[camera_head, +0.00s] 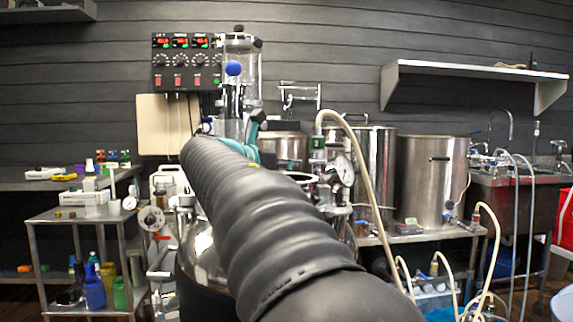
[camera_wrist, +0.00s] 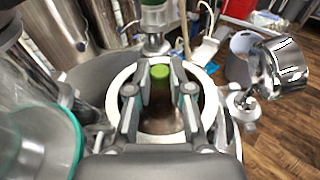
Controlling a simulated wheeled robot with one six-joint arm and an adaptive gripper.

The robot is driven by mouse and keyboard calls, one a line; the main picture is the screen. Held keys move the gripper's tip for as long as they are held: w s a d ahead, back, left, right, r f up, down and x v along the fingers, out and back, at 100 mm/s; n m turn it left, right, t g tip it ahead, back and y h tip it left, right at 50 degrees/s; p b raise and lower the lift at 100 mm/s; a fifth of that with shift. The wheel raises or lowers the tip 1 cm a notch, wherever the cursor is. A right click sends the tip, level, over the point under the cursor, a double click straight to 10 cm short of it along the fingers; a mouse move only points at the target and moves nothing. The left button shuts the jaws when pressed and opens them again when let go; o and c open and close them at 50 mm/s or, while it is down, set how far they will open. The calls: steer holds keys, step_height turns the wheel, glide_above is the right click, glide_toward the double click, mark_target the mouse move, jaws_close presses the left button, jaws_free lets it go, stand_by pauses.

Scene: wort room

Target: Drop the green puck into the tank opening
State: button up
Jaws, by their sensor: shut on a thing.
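In the wrist view my gripper (camera_wrist: 160,92) is shut on the green puck (camera_wrist: 160,72), whose green face shows between the two fingertips. The puck is over the round tank opening (camera_wrist: 205,100), which has a pale ring-shaped rim. Brownish dark space shows below the puck inside the ring. I cannot tell how high the puck is above the rim. Part of the shiny tank (camera_head: 200,250) shows to the left of my arm.
A pressure gauge (camera_wrist: 285,65) stands right of the opening, and a clear vessel with a teal rim (camera_wrist: 40,140) is close on the left. A metal fitting (camera_wrist: 153,40) rises behind the opening. In the head view, a cart (camera_head: 85,220) stands left and steel kettles (camera_head: 430,180) stand right.

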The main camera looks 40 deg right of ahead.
steer(key=shift+a+f, duration=0.1)
steer(key=shift+a, duration=0.05)
stand_by(0.7)
steer(key=o, duration=0.7)
steer(key=shift+o, duration=0.2)
steer(key=v, duration=1.2)
steer(key=shift+s, duration=0.1)
